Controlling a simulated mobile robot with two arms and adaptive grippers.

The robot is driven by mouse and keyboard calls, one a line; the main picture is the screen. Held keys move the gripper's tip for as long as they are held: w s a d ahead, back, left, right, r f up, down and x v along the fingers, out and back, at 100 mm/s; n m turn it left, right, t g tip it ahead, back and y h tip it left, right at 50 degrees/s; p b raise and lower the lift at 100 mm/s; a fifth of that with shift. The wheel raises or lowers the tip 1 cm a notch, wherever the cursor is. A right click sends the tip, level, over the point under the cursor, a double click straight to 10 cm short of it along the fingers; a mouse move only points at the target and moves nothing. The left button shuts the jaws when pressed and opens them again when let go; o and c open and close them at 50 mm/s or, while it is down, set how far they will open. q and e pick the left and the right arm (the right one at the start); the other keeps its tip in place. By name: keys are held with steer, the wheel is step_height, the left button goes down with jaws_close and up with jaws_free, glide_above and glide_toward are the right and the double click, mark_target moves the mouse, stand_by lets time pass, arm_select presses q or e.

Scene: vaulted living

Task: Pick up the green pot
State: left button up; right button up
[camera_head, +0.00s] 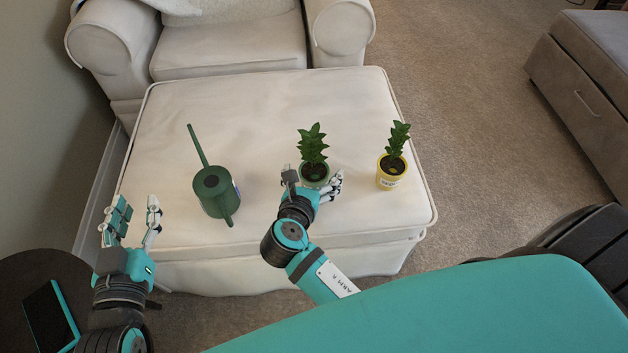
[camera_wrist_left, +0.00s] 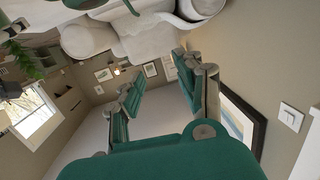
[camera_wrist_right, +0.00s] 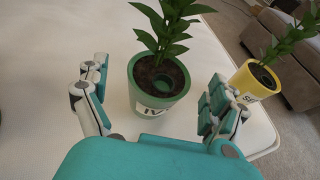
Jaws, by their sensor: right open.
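The green pot (camera_head: 314,180) holds a leafy plant and stands upright on the white ottoman (camera_head: 150,130). My right gripper (camera_head: 312,178) is at the pot, its near side partly hidden by the hand. In the right wrist view the green pot (camera_wrist_right: 148,104) sits between the spread fingers of the right gripper (camera_wrist_right: 152,100), with a visible gap at the left finger. The right gripper is open. My left gripper (camera_head: 134,222) is open and empty, off the ottoman's left front side. The left wrist view shows its spread fingers (camera_wrist_left: 160,90) with nothing between them.
A yellow pot (camera_head: 389,178) with a plant stands right of the green pot, also in the right wrist view (camera_wrist_right: 254,84). A green watering can (camera_head: 212,190) stands to the left. An armchair (camera_head: 230,45) is behind the ottoman. The ottoman's back half is clear.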

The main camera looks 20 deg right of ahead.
steer(key=shift+b+x, duration=0.9)
steer(key=shift+x, duration=0.2)
steer(key=c, duration=1.5)
arm_select(q)
step_height(320, 180, up, 9)
steer(key=d+t+h, duration=0.1)
steer(key=t+h, duration=0.1)
steer(key=t, duration=0.3)
steer(key=shift+s+t, duration=0.3)
steer(key=shift+s, duration=0.1)
arm_select(e)
steer(key=shift+c, duration=0.3)
arm_select(q)
steer(key=shift+f, duration=0.15)
arm_select(e)
steer(key=shift+r, duration=0.15)
